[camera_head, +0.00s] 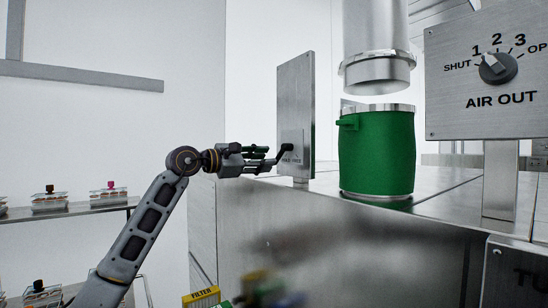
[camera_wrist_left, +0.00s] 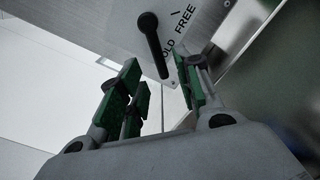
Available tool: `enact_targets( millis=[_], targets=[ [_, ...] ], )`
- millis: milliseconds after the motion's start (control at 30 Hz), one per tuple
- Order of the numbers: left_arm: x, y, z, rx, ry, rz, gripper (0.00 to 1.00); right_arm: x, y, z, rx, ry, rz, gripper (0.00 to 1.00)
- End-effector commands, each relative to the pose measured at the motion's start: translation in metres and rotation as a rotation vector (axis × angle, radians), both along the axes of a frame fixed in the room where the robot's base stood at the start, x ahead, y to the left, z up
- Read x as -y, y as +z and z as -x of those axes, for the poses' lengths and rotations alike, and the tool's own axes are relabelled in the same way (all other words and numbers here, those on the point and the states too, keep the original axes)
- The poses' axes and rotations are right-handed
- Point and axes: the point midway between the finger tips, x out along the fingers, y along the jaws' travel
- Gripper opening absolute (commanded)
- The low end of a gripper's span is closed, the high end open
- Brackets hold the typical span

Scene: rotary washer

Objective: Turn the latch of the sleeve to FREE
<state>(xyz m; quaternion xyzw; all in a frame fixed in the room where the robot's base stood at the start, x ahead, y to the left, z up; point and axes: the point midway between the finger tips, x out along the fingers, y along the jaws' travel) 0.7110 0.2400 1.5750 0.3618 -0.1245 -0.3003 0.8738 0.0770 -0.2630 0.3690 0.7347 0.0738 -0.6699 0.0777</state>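The latch is a black lever (camera_wrist_left: 155,48) on a metal plate (camera_head: 295,100). In the left wrist view its arm runs beside letters reading "OLD", with "FREE" farther up to the right. In the head view the black lever (camera_head: 283,154) sits low on the plate. My left gripper (camera_head: 270,160) is at the plate's lower left. In the wrist view the green-padded fingers of my left gripper (camera_wrist_left: 157,72) are apart, with the lever's free end between their tips; contact cannot be told. A green cylinder (camera_head: 377,150), perhaps the sleeve, stands right of the plate. My right gripper is not in view.
A metal pipe (camera_head: 376,70) hangs above the green cylinder. An "AIR OUT" panel with a dial (camera_head: 497,67) stands at right. A shelf (camera_head: 85,207) with small items is at left. A yellow "FILTER" box (camera_head: 202,297) and blurred objects lie at the bottom.

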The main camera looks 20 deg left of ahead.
Motion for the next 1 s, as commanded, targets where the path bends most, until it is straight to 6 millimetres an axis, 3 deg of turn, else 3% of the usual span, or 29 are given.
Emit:
enact_targets(
  millis=[400,867,1000],
  targets=[
    [0.024,0.001,-0.030,-0.001,-0.001,0.002,0.34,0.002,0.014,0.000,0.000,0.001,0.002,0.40],
    [0.028,0.000,-0.035,0.000,0.000,0.000,0.34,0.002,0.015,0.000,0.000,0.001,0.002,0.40],
    [0.028,0.000,-0.035,0.000,0.000,0.000,0.17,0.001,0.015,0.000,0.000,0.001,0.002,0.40]
  ],
)
